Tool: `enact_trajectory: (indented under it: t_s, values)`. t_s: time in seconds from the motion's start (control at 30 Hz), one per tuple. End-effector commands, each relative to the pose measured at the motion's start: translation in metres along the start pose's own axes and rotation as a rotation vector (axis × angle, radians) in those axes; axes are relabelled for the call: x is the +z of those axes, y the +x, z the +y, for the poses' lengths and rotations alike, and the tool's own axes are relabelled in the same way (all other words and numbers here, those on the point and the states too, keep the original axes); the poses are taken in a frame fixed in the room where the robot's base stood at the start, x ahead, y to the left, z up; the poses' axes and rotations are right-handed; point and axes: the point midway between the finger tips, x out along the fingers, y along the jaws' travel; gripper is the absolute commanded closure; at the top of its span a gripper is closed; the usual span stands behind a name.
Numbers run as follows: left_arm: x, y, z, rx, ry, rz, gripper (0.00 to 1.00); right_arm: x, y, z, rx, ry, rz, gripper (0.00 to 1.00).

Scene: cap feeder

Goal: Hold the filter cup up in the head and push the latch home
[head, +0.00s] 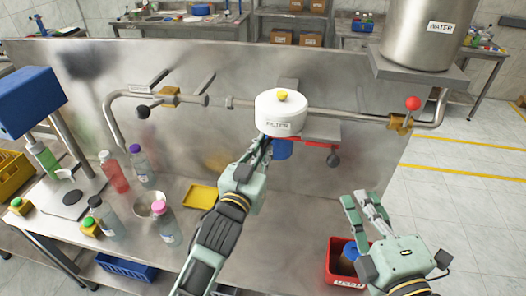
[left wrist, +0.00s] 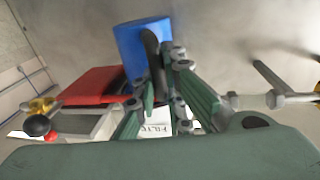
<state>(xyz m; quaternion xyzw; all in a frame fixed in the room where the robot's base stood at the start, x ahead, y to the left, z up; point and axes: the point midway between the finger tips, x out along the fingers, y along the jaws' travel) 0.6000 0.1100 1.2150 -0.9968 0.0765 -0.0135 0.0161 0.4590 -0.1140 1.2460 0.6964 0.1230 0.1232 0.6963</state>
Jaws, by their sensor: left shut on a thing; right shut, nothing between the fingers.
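The white filter head (head: 280,122), labelled FILTER, sits on the pipe in front of the steel panel. The blue filter cup (head: 282,150) is directly under it, partly hidden by my left gripper (head: 264,146). In the left wrist view the cup (left wrist: 134,48) has a dark handle (left wrist: 151,52) between the fingers of my left gripper (left wrist: 168,82), which is shut on it. The red latch (head: 318,142) sticks out right of the cup, with a dark knob (head: 333,160) below. My right gripper (head: 361,200) is shut and empty, below and right of the latch.
A red bin (head: 334,276) stands below my right gripper. A steel WATER tank (head: 425,45) and a red-knobbed valve (head: 402,121) are at the upper right. A yellow tray (head: 201,196), a bowl (head: 150,205) and several bottles stand on the left bench. The panel beneath the latch is clear.

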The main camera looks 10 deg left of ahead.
Motion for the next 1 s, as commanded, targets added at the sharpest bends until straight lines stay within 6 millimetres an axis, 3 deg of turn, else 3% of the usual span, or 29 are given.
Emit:
enact_trajectory:
  t_s: [0.03,0.2,0.23,0.47,0.83,1.0]
  values:
    - [0.009,-0.001,0.001,0.000,0.000,-0.021,1.00,0.000,-0.001,-0.001,0.000,0.000,0.000,1.00]
    - [0.009,-0.001,0.001,0.000,0.000,-0.021,1.00,0.000,-0.001,0.000,0.000,0.000,0.000,1.00]
    - [0.009,-0.001,0.001,0.000,0.000,-0.021,0.89,0.000,-0.001,0.000,0.000,0.000,0.000,1.00]
    - [0.006,-0.001,0.000,-0.001,0.001,-0.014,0.69,0.000,0.000,0.000,0.000,0.000,0.000,1.00]
    - [0.005,-0.003,0.000,-0.001,0.000,-0.012,0.68,0.000,0.000,0.000,0.000,0.000,0.000,1.00]
    - [0.005,-0.025,0.000,-0.001,0.000,-0.012,0.68,0.000,0.000,0.000,0.000,0.000,0.000,1.00]
